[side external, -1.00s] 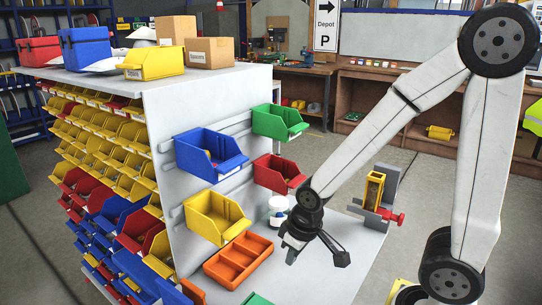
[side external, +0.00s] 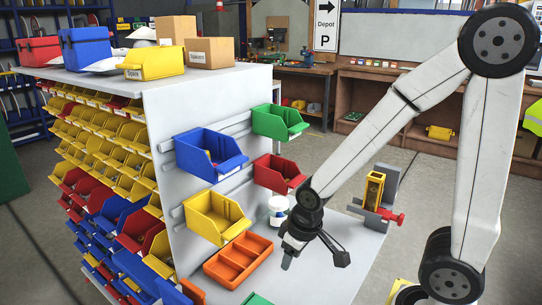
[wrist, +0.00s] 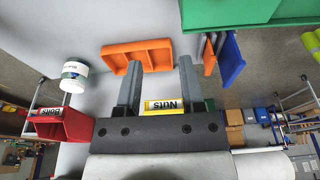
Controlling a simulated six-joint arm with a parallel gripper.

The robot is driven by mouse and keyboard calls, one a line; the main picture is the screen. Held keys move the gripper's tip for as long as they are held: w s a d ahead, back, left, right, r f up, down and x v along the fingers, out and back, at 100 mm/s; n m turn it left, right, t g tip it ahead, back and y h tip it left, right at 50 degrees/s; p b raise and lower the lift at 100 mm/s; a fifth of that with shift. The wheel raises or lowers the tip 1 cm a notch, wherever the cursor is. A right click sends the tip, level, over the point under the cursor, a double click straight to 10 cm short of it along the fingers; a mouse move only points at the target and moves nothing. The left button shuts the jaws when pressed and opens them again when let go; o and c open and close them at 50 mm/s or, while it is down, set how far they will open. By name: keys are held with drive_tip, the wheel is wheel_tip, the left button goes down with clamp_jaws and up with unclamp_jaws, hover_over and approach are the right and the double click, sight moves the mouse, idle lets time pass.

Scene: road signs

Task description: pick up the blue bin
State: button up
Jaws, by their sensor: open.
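A blue bin (side external: 210,153) hangs on the grey panel in the side external view, above a yellow bin (side external: 215,217) and left of a green bin (side external: 279,122) and a red bin (side external: 278,173). My gripper (side external: 315,258) is open and empty, low over the grey worktop, to the right of and below the blue bin and apart from it. In the wrist view my gripper (wrist: 160,75) has its two fingers spread, with nothing between the tips. I cannot tell whether the blue piece (wrist: 232,58) at the right there is the same bin.
An orange tray (side external: 238,260) lies near my gripper; it also shows in the wrist view (wrist: 115,54). A white tub (side external: 278,207) and a yellow-and-red fixture (side external: 374,192) stand on the worktop. Several small bins fill the rack at left.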

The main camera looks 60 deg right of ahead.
drive_tip(key=w+d+r+n+g+h, duration=0.1)
drive_tip(key=w+d+r+g, duration=0.1)
drive_tip(key=w+d+r, duration=0.55)
wheel_tip(320, 180, up, 16)
drive_tip(key=n, duration=1.5)
hover_over(231, 162)
drive_tip(key=d, duration=0.1)
drive_tip(key=shift+s+d+y, duration=0.2)
drive_tip(key=shift+s+y, duration=0.05)
drive_tip(key=shift+y, duration=0.05)
drive_tip(key=shift+w+a+r+n, duration=0.1)
drive_tip(key=shift+a+r+n, duration=0.45)
drive_tip(key=shift+n, duration=0.45)
drive_tip(key=shift+a+f, duration=0.1)
drive_tip(key=shift+f, duration=1.35)
drive_tip(key=shift+w+a+f, duration=0.1)
drive_tip(key=shift+f, duration=2.55)
